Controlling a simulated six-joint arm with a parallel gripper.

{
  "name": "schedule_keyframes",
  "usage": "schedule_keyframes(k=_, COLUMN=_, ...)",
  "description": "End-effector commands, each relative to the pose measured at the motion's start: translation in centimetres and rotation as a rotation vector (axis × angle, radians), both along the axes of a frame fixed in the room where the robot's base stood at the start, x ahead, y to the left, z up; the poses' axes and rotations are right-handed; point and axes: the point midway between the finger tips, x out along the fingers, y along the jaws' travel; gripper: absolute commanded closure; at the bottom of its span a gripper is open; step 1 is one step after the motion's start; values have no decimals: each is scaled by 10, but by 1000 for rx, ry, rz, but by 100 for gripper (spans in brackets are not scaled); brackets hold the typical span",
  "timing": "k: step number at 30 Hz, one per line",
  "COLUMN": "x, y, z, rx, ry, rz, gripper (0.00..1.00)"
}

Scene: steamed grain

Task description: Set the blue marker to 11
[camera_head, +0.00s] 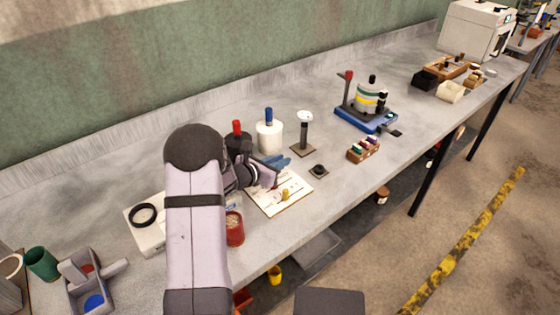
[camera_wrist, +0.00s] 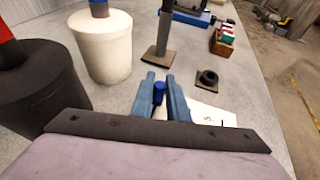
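The blue marker (camera_wrist: 158,93) is a small dark blue peg, seen between my fingers in the wrist view. My gripper (camera_wrist: 160,82) has two blue-grey fingers, one on each side of it with a narrow gap. I cannot tell whether both fingers touch it. In the head view my gripper (camera_head: 280,162) is low over the far edge of a pale board (camera_head: 297,197). The board carries a yellow peg (camera_head: 284,194) and a small red piece near my gripper. My wrist hides part of the board, and its numbers are unreadable.
A white canister (camera_head: 269,138) with a blue top and a dark canister (camera_head: 237,142) with a red top stand behind my gripper. A post on a square base (camera_head: 303,148) and a small black knob (camera_head: 319,169) are to the right. A red jar (camera_head: 234,229) stands in front.

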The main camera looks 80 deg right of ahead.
Motion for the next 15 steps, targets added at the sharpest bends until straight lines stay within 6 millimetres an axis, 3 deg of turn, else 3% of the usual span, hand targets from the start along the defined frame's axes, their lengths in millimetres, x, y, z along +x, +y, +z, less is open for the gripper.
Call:
schedule_keyframes(k=7, x=4, y=3, z=0, rx=0, ry=0, rz=1, gripper=100)
schedule_keyframes(k=15, x=33, y=31, z=-1, rx=0, ry=-1, rz=3, gripper=100)
